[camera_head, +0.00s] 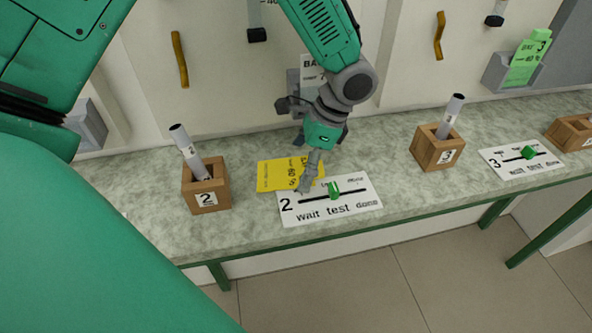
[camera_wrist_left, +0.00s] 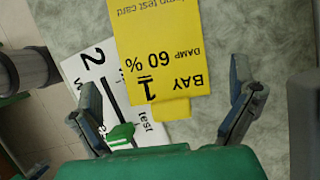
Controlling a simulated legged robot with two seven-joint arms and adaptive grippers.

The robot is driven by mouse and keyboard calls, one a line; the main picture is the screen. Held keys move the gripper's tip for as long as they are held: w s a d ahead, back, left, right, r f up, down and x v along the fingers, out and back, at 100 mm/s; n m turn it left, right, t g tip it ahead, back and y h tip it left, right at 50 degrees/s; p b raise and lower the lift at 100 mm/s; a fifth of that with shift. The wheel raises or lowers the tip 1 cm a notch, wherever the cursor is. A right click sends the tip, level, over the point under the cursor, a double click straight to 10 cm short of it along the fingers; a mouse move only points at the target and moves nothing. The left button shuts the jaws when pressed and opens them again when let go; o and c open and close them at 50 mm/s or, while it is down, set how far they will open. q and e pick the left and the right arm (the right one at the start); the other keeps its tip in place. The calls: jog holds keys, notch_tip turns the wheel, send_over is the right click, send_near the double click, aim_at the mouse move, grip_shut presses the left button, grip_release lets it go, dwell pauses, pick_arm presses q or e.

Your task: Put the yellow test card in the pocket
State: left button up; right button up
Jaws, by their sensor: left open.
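The yellow test card (camera_head: 275,176) lies on the worktop, beside and partly against the white number 2 board (camera_head: 345,205). It also shows in the left wrist view (camera_wrist_left: 158,40), with print reading bay 1, damp 60 %. My left gripper (camera_head: 308,184) points down at the card's right part and hides some of it. In the left wrist view its fingers are apart, one on each side of the card, with none seen touching it. A grey pocket (camera_head: 90,124) is on the wall at the left; another (camera_head: 293,90) is partly behind my arm. My right gripper is not in view.
Wooden blocks (camera_head: 205,187) and (camera_head: 437,148) hold grey rods upright at a tilt. A green slider (camera_head: 334,189) sits on the number 2 board. A right-hand pocket (camera_head: 497,72) holds a green card (camera_head: 527,60). The worktop between the board and the number 3 block is clear.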

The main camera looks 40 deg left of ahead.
pick_arm(q)
jog(key=shift+x, duration=0.8)
jog(key=shift+w+a+f, duration=0.1)
jog(key=shift+a, duration=0.35)
jog(key=c, duration=1.1)
jog(key=shift+d, duration=0.3)
jog(key=shift+c, duration=1.3)
